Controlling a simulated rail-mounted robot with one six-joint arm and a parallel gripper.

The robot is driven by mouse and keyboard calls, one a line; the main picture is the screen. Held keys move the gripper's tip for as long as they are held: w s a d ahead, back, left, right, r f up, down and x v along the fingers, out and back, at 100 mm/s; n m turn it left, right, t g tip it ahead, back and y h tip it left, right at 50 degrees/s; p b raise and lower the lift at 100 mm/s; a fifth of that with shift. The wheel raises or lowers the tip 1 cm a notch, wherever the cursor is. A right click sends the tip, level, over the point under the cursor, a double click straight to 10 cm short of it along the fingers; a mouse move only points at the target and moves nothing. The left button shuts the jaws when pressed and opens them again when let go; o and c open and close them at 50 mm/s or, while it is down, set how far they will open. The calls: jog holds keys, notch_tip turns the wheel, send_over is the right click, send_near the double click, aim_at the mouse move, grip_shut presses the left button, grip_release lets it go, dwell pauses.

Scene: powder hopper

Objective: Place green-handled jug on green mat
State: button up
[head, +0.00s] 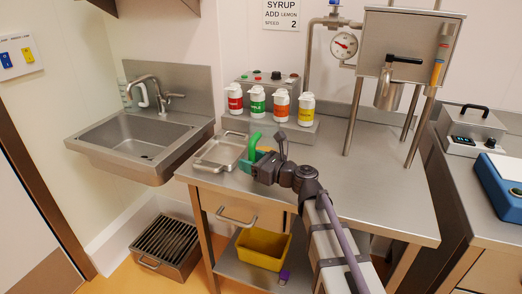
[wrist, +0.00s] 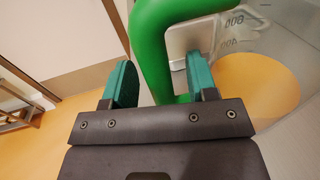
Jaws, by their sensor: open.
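The jug's thick green handle (head: 253,141) shows at the left front of the steel worktop, beside my gripper (head: 252,159). In the wrist view the green handle (wrist: 152,45) runs between my gripper's two teal fingers (wrist: 160,78). The fingers are apart, with a clear gap at the left finger; the handle passes close to the right one, and I cannot tell if they touch. The jug's clear body (wrist: 250,45), with printed volume marks, is at the right. My gripper partly hides the jug in the head view. I cannot make out a green mat.
A shallow metal tray (head: 207,165) lies at the worktop's left edge. Several white bottles with coloured labels, including a green one (head: 257,103), stand on a raised shelf behind. A hopper on legs (head: 410,40) stands at the back right. The worktop's right part (head: 375,190) is clear.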

grip_shut()
dwell(0.4)
